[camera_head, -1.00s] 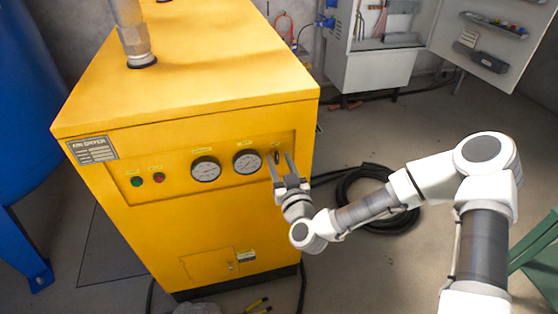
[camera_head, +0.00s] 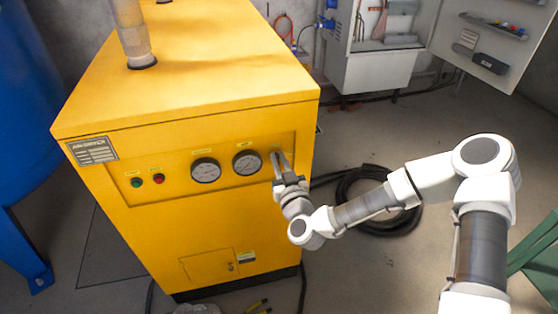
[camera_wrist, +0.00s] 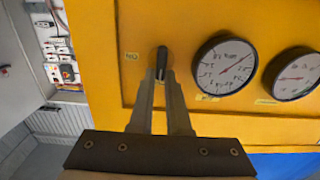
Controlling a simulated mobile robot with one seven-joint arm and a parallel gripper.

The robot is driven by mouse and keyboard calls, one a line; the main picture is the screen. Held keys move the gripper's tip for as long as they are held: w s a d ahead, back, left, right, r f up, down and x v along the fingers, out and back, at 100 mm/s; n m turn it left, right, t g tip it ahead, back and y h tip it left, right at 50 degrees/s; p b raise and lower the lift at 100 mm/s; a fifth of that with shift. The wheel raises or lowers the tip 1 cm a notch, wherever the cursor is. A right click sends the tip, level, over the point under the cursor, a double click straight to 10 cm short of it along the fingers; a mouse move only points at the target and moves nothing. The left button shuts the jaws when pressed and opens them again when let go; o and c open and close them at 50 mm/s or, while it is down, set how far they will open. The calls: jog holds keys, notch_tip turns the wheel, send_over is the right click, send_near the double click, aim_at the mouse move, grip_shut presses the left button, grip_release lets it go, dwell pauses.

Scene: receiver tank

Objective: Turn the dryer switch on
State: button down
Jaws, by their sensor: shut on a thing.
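The yellow air dryer (camera_head: 210,115) stands on the floor in the head view. Its switch is a small dark knob (camera_wrist: 162,60) at the right end of the front panel, seen in the wrist view beside a small label (camera_wrist: 131,57). My gripper (camera_head: 278,158) is at the panel with its fingers close together. In the wrist view my gripper (camera_wrist: 162,75) has one finger on each side of the knob, shut on it. The knob's lower part is hidden between the fingertips. In the head view the fingers cover the switch.
Two gauges (camera_head: 206,170) (camera_head: 246,162), a green button (camera_head: 136,182) and a red button (camera_head: 158,179) are left of the switch. A coiled black hose (camera_head: 385,198) lies on the floor behind my arm. An open cabinet (camera_head: 372,70) stands at the back.

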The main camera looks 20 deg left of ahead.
jog(key=shift+m, duration=0.3)
jog(key=shift+w+d+f+m+b, duration=0.25)
jog(key=shift+m+b, duration=0.55)
jog(key=shift+m, duration=2.1)
jog(key=shift+d+f+m+b, duration=0.25)
jog(key=shift+m+b, duration=0.55)
jog(key=shift+m, duration=2.1)
jog(key=shift+w+d+f+m+b, duration=0.15)
jog(key=shift+f+m+b, duration=0.45)
jog(key=shift+m, duration=2.3)
jog(key=shift+r, duration=0.25)
jog(key=c, duration=0.9)
grip_release()
